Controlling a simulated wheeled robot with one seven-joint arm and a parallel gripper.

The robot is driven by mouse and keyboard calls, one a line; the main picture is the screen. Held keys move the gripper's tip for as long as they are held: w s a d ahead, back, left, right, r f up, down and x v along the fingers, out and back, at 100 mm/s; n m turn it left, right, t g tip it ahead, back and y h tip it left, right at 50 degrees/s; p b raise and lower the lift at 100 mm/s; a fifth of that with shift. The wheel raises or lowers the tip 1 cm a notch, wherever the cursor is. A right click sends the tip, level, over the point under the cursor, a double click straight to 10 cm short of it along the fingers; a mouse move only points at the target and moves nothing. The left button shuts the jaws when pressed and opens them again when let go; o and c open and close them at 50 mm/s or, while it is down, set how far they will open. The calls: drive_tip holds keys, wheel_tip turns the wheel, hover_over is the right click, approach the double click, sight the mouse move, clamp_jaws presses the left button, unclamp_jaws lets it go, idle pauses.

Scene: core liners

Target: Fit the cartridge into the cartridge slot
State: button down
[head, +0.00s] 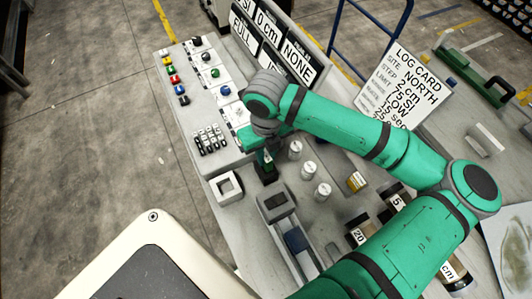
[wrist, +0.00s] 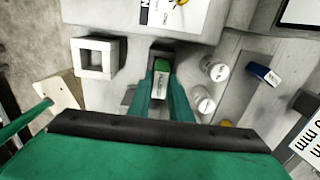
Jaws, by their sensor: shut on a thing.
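My gripper (wrist: 161,88) is shut on a small green block with a white lettered label, which looks like the cartridge (wrist: 160,84). In the head view my gripper (head: 268,152) points down over a dark block (head: 265,175), behind the nearest metal cylinder. The wrist view shows a dark recess (wrist: 163,49) just beyond the cartridge. I cannot tell whether the cartridge's lower end is in it or above it. A pale block with a square opening (head: 226,187) stands to the left of my gripper, apart from it; it also shows in the wrist view (wrist: 98,57).
Several metal cylinders (head: 308,170) stand close to the right. A blue labelled block (wrist: 262,74) and a yellow one (head: 357,181) lie farther right. A console (head: 212,95) with coloured knobs rises behind. A grey device (head: 278,205) stands in front. Labelled tubes (head: 357,236) lie front right.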

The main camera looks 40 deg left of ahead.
sight(266, 161)
drive_tip(key=shift+f, duration=1.9)
drive_tip(key=c, duration=1.5)
unclamp_jaws()
drive_tip(key=shift+c, duration=0.2)
drive_tip(key=shift+r, duration=0.1)
wheel_tip(266, 161, up, 11)
drive_tip(key=shift+f, duration=0.2)
